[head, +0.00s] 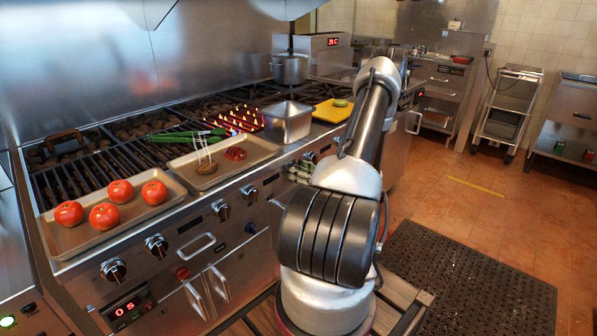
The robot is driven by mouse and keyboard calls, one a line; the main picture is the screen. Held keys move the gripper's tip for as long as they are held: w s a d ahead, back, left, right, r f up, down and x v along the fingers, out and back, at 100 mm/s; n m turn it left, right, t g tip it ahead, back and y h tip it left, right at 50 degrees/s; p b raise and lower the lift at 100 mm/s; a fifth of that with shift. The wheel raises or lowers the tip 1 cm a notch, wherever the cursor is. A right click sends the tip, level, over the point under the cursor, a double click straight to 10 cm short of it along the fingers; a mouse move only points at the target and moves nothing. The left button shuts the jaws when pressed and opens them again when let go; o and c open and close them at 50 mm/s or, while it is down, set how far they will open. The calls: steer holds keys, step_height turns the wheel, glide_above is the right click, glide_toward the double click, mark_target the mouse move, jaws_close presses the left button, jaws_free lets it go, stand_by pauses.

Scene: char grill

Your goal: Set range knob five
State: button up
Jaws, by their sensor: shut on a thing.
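Counting from the left, knob one (113,270), knob two (156,246), knob three (220,210) and knob four (249,193) are in clear sight. My gripper (299,171) shows small at the panel, right of knob four, partly hidden behind my arm. It is shut at the place of knob five, which its fingers mostly cover. Another knob (310,157) shows just beyond it. The pointer angle of knob five cannot be read.
A tray (70,243) with tomatoes and a second tray (262,148) with meat and a fork lie on the grill. Green tongs (185,136), flames (240,119), a steel pan (288,121) and a yellow board (333,111) are behind. Floor (470,235) at right is open.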

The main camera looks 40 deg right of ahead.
steer(key=m, duration=0.4)
steer(key=shift+d, duration=0.1)
steer(key=shift+d+f+m, duration=0.1)
steer(key=shift+m, duration=2.2)
steer(key=o, duration=1)
steer(key=s, duration=1.2)
steer(key=shift+d, duration=0.45)
